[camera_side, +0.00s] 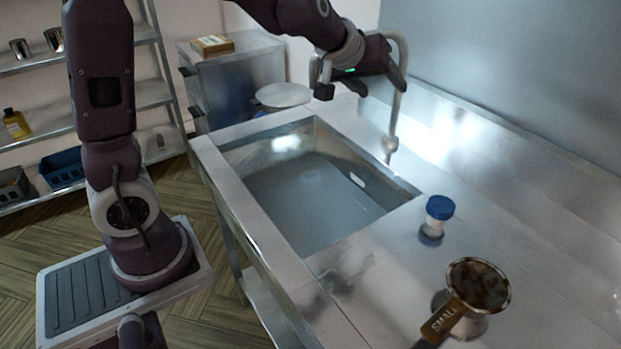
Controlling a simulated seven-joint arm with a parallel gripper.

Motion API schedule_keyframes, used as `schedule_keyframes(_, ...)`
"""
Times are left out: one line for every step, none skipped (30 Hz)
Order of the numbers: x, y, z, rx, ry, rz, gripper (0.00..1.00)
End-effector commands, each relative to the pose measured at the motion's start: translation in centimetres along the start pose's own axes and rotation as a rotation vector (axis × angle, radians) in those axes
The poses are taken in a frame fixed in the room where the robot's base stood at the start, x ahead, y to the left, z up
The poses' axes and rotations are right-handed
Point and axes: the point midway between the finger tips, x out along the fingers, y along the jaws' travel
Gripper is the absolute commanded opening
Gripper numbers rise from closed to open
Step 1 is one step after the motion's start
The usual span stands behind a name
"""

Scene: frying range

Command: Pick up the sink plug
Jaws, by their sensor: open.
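The stainless sink basin (300,190) is set in the metal counter at the centre, and its floor looks bare and grey. I cannot make out a sink plug anywhere in this view. A small pale rectangular mark (357,180) shows on the basin's right wall; I cannot tell what it is. My gripper (340,90) hangs above the far end of the sink, close to the curved tap, with a small green light on it. It is open, and I see nothing held between its fingers.
The tap (390,145) rises behind the sink. A pale round disc (283,95) is beyond the sink. Shelves (75,120) stand at left.

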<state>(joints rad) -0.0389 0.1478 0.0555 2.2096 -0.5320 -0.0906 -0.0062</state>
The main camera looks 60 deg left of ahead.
Motion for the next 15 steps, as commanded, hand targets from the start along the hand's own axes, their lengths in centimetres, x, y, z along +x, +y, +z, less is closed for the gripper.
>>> schedule_keyframes(4.6, -2.2, -1.1, -0.062, 0.055, -0.078, 0.62)
schedule_keyframes(7.1, -3.8, -1.9, -0.099, 0.107, -0.129, 0.62)
schedule_keyframes(10.0, -6.3, -2.8, -0.138, 0.174, -0.2, 0.62)
schedule_keyframes(11.8, -8.2, -3.1, -0.158, 0.223, -0.254, 0.62)
schedule_keyframes(13.5, -10.2, -3.3, -0.174, 0.272, -0.312, 0.62)
schedule_keyframes(15.5, -13.3, -3.3, -0.186, 0.338, -0.396, 0.62)
schedule_keyframes(16.8, -15.9, -3.0, -0.189, 0.393, -0.466, 0.62)
schedule_keyframes(17.9, -18.6, -2.5, -0.182, 0.448, -0.54, 0.62)
schedule_keyframes(18.9, -22.0, -1.6, -0.164, 0.519, -0.635, 0.62)
schedule_keyframes(19.6, -24.3, -0.6, -0.145, 0.563, -0.699, 0.62)
schedule_keyframes(20.3, -26.2, 0.5, -0.124, 0.596, -0.751, 0.62)
schedule_keyframes(21.4, -28.3, 2.2, -0.101, 0.621, -0.799, 0.62)
schedule_keyframes(22.5, -29.5, 3.8, -0.089, 0.623, -0.82, 0.62)
schedule_keyframes(23.7, -30.4, 5.4, -0.084, 0.614, -0.83, 0.62)
schedule_keyframes(25.4, -31.4, 7.5, -0.084, 0.593, -0.831, 0.62)
